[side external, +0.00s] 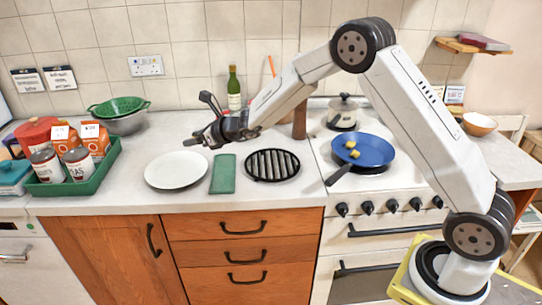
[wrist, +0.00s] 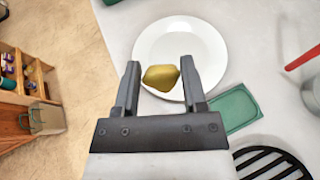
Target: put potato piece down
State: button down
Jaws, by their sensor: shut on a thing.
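My gripper (wrist: 159,80) is shut on a yellow-brown potato piece (wrist: 161,77), held between the two fingertips in the wrist view. In the side external view my gripper (side external: 188,142) is above the white plate (side external: 176,172), and the piece is too small to make out there. The plate also shows in the wrist view (wrist: 205,45), behind the held piece. More yellow pieces (side external: 351,149) lie in the blue frying pan (side external: 372,150) on the stove.
A green cloth or board (side external: 223,174) and a black grill trivet (side external: 272,165) lie right of the plate. A green tray (side external: 106,166) with cans and cartons stands to its left. A bottle (side external: 234,90) stands behind.

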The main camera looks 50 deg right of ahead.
jog(key=shift+r, duration=0.1)
notch_tip(320, 180, up, 8)
jog(key=shift+r, duration=0.15)
jog(key=s+d+f+n+g+y, duration=0.1)
jog(key=s+d+f+n+g, duration=0.25)
jog(key=s+n+g, duration=0.5)
jog(key=s+d+f+n+g+y, duration=0.1)
jog(key=s+d+f+n+g, duration=0.25)
jog(key=s+n+g, duration=0.45)
jog(key=s+d+f+n+g+y, duration=0.1)
jog(key=s+d+f+n+g, duration=0.25)
jog(key=s+n+g, duration=0.45)
jog(key=s+d+r+n+g+h, duration=0.1)
jog(key=s+d+n+h, duration=1)
jog(key=s+h, duration=0.2)
jog(key=s+d+r+n+t+h, duration=0.7)
jog(key=s+d+r+n+h, duration=0.15)
jog(key=d, duration=0.35)
jog(key=shift+y, duration=0.35)
jog(key=shift+w+a+f, duration=0.1)
jog(key=shift+f, duration=1.05)
jog(key=shift+a+f, duration=0.1)
jog(key=shift+f, duration=1.05)
jog(key=shift+g+y, duration=0.3)
jog(key=shift+g, duration=0.05)
